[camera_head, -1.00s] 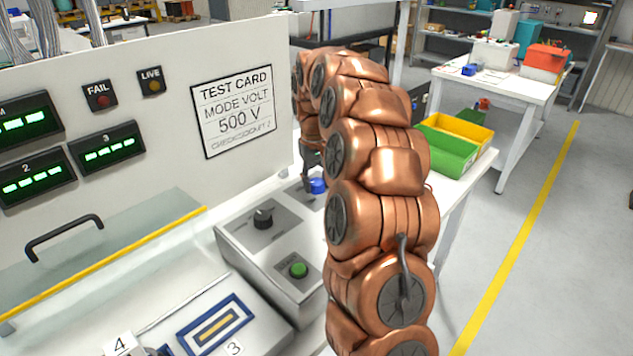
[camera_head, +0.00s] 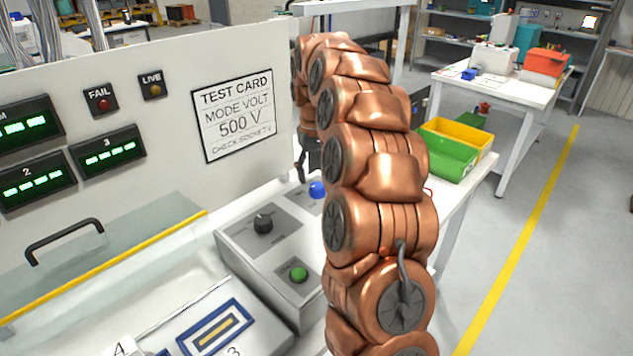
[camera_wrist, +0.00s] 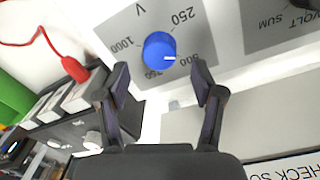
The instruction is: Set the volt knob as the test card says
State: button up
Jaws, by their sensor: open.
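The test card (camera_head: 238,90) on the upright panel reads MODE VOLT, 500 V; its bottom line is small. The blue volt knob (camera_head: 317,189) stands on the grey control box. In the wrist view the blue knob (camera_wrist: 156,47) sits among the marks 250, 500, 750 and 1000, under a V. Its white pointer line points right, toward the 500 mark. My gripper (camera_wrist: 160,80) is open, its dark fingertips apart on either side of the knob's near side, with no contact visible. In the head view my gripper (camera_head: 303,165) is partly hidden behind my arm.
A black knob (camera_head: 263,223) and a green button (camera_head: 298,274) share the control box. A clear cover with a black handle (camera_head: 64,238) lies left. A red lead (camera_wrist: 75,68) shows in the wrist view. Green and yellow bins (camera_head: 447,152) stand right.

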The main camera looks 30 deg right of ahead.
aim_at(314, 187)
notch_tip(314, 187, up, 8)
jog(key=shift+a+f, duration=0.15)
jog(key=shift+a, duration=0.05)
dwell(0.6)
jog(key=s+a+f+n, duration=0.2)
jog(key=s+a, duration=1.4)
jog(key=s, duration=0.1)
jog(key=s+a+f, duration=0.1)
jog(key=s+f, duration=0.2)
jog(key=s, duration=0.4)
jog(key=s+a+f+g, duration=0.1)
jog(key=s+a+f, duration=0.1)
jog(key=s, duration=0.5)
jog(key=s+a+f, duration=0.2)
jog(key=s+f, duration=0.2)
jog(key=s, duration=0.3)
jog(key=shift+f+g, duration=0.15)
jog(key=shift+g, duration=0.25)
